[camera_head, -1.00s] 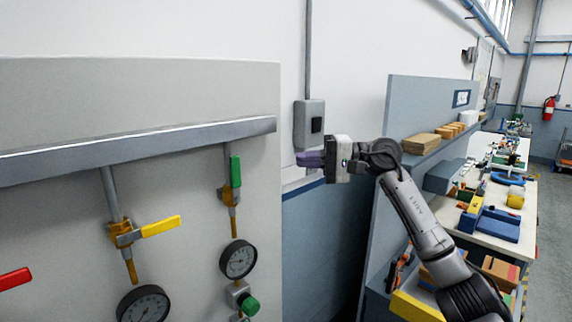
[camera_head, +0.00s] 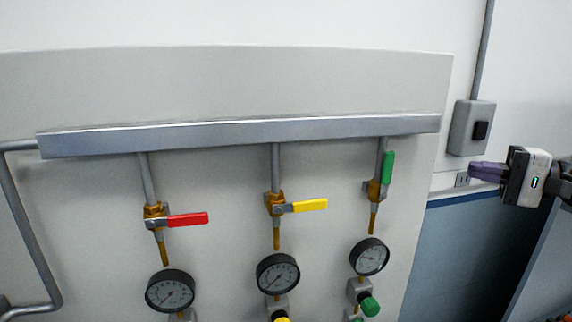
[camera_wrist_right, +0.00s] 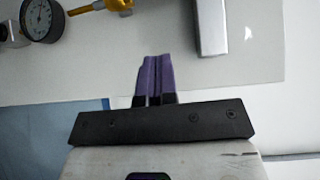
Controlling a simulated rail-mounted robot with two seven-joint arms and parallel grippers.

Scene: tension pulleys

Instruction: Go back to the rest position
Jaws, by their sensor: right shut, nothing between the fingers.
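My right gripper (camera_head: 488,172) is at the right edge of the head view, to the right of the grey panel (camera_head: 330,80). Its purple fingers are together and hold nothing. In the right wrist view the gripper (camera_wrist_right: 155,60) shows shut, with the panel behind its fingertips and no contact that I can make out. My left gripper is in neither view.
The panel carries a metal rail (camera_head: 240,135) and valves with a red handle (camera_head: 188,220), a yellow handle (camera_head: 310,205) and an upright green handle (camera_head: 388,168). Gauges (camera_head: 278,274) sit below. A grey switch box (camera_head: 470,128) is on the wall above my right gripper.

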